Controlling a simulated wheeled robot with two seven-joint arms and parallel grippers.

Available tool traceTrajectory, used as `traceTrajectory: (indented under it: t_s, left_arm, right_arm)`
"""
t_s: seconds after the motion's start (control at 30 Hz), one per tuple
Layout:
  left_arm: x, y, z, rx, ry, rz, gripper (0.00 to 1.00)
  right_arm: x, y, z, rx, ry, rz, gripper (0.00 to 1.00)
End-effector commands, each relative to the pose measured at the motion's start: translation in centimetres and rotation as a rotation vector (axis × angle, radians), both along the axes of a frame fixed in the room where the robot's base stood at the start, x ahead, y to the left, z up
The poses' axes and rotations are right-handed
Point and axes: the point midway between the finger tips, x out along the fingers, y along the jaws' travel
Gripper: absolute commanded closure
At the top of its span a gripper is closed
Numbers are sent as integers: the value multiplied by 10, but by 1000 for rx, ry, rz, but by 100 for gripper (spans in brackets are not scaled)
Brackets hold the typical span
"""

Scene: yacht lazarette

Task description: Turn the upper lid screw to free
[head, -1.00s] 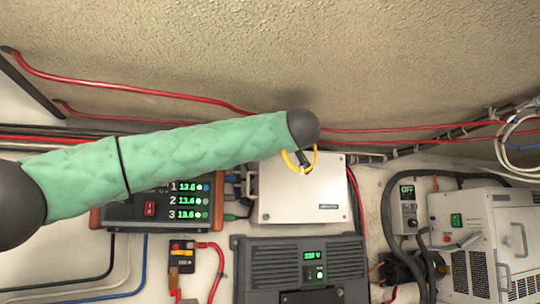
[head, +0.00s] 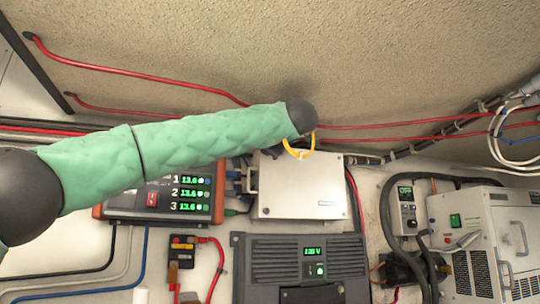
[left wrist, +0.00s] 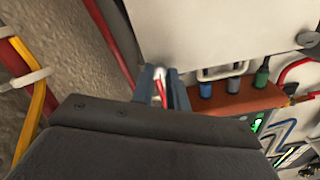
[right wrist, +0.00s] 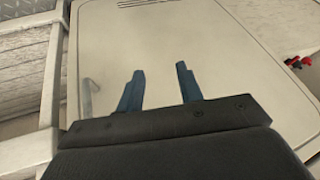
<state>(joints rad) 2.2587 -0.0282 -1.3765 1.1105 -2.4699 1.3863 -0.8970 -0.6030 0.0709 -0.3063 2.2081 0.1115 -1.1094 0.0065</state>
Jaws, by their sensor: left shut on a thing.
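The pale lid box (head: 300,188) is on the wall at the middle of the head view, and its edge fills the top of the left wrist view (left wrist: 215,30). My left arm reaches over to its top edge; its gripper is hidden there in the head view. In the left wrist view my left gripper (left wrist: 161,88) is shut on a thin red and silver piece (left wrist: 160,90) at the box's edge. A round silver screw head (left wrist: 307,38) shows farther along the lid. The upper screw cannot be made out. My right gripper (right wrist: 160,85) is open and empty before a beige panel (right wrist: 185,35).
Red cables (head: 130,75) run along the wall above. A charger with green readouts (head: 150,200) is left of the box, a dark inverter (head: 270,262) below, a white unit (head: 470,235) at right.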

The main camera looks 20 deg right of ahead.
Motion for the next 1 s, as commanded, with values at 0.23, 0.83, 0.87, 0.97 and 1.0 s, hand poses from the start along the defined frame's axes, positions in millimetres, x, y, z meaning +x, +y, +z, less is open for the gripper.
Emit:
traceTrajectory:
  t_s: [0.23,0.83,0.87,0.97,1.0]
  left_arm:
    - [0,0,-2,-143,-5,1,100]
    - [0,0,0,-232,-7,0,100]
    - [0,0,0,-232,-7,0,100]
    - [0,0,0,-231,-7,0,100]
    - [0,0,0,-231,-7,0,82]
  right_arm:
    - [3,3,-63,9,-46,-19,64]
    - [3,5,-94,15,-78,-32,64]
    - [3,5,-94,15,-78,-32,64]
    - [3,5,-94,15,-77,-32,64]
    - [3,5,-94,15,-77,-32,64]
